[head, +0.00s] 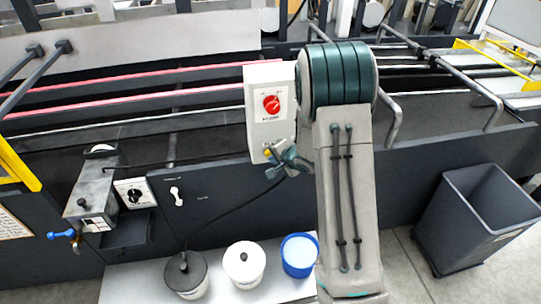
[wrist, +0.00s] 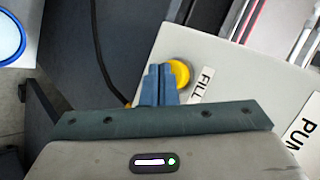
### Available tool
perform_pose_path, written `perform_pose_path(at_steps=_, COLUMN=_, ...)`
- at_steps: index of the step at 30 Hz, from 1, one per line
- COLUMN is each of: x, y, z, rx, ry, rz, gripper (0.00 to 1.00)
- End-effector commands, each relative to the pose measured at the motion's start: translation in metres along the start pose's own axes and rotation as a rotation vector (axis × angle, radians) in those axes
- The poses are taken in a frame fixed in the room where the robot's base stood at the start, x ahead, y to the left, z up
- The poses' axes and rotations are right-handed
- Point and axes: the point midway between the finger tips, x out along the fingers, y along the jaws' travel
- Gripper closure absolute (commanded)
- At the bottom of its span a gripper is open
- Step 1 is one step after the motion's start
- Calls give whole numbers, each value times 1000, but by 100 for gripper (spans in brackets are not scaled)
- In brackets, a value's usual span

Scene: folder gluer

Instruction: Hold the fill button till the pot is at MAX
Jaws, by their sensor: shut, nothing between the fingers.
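The yellow fill button (wrist: 181,72) sits on a light grey panel beside a "FILL" label (wrist: 203,84) in the wrist view. In the head view the yellow button (head: 267,153) is low on the grey control box (head: 256,130). My gripper (wrist: 160,68) has its blue fingers shut and empty. Its tips overlap the button's left side in the wrist view; I cannot tell whether they touch or press it. My gripper (head: 280,170) also shows just below the box in the head view. A grey box-shaped unit (head: 92,190), possibly the pot, is at left; no level or MAX mark is readable.
A red rotary switch (head: 271,104) is on the box above the button. A white-lidded tub (head: 244,258), a dark-lidded tub (head: 186,268) and a blue-rimmed tub (head: 300,252) stand below. A cable hangs nearby. A dark bin (head: 470,225) stands at right.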

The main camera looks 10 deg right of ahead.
Motion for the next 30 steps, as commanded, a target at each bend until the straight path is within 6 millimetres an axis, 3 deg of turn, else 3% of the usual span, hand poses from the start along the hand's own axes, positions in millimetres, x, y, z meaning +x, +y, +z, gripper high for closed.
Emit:
perform_pose_path(at_steps=17, x=-9, y=7, z=7, rx=0, ry=0, rz=0, gripper=100)
perform_pose_path(at_steps=30, x=-38, y=28, z=28, rx=0, ry=-1, rz=1, gripper=100)
